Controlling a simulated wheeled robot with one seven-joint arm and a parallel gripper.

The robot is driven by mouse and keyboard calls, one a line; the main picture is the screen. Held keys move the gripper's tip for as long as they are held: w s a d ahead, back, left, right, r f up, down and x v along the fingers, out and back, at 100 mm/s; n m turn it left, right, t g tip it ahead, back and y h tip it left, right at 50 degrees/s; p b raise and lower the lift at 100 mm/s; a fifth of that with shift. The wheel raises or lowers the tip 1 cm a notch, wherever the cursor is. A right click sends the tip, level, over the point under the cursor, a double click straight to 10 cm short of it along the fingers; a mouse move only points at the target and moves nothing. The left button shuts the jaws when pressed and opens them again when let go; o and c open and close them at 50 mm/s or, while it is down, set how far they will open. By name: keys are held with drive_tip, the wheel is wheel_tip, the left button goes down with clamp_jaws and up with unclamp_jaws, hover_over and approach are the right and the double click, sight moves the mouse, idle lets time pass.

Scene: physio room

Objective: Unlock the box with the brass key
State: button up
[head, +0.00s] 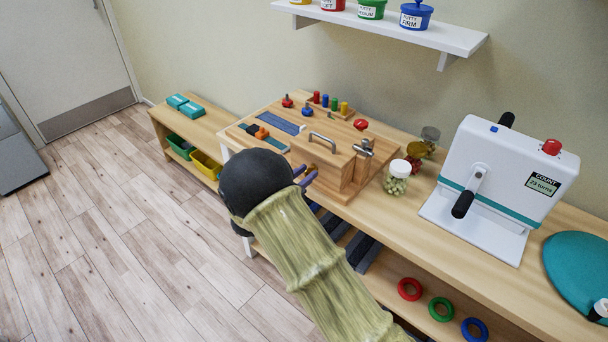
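The wooden box (336,157) stands on the bench in the middle of the head view. It has a metal handle (322,138) on top and a metal fitting (365,147) at its right side. My gripper (305,176) is at the box's front left face, its purple fingers close to the wood. My dark wrist hides most of the gripper and part of the box front. A small brass-coloured spot shows by the fingertips; I cannot tell whether it is the brass key or part of a lock. Whether the fingers are shut on anything is unclear.
A board with straps and coloured knobs (268,130) lies left of the box. A jar with a white lid (397,177) stands close to its right. A white crank machine (500,185) stands farther right. A shelf with putty tubs (400,28) hangs above.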

clamp_jaws()
drive_tip(key=shift+f+m+b, duration=0.1)
drive_tip(key=shift+m+b, duration=0.3)
drive_tip(key=shift+b, duration=0.05)
drive_tip(key=m+b, duration=0.8)
drive_tip(key=b, duration=0.1)
drive_tip(key=m+b, duration=0.8)
drive_tip(key=b, duration=0.2)
drive_tip(key=shift+s+d+f, duration=0.1)
drive_tip(key=shift+f, duration=0.1)
drive_tip(key=shift+r+m, duration=0.1)
drive_tip(key=shift+m, duration=0.2)
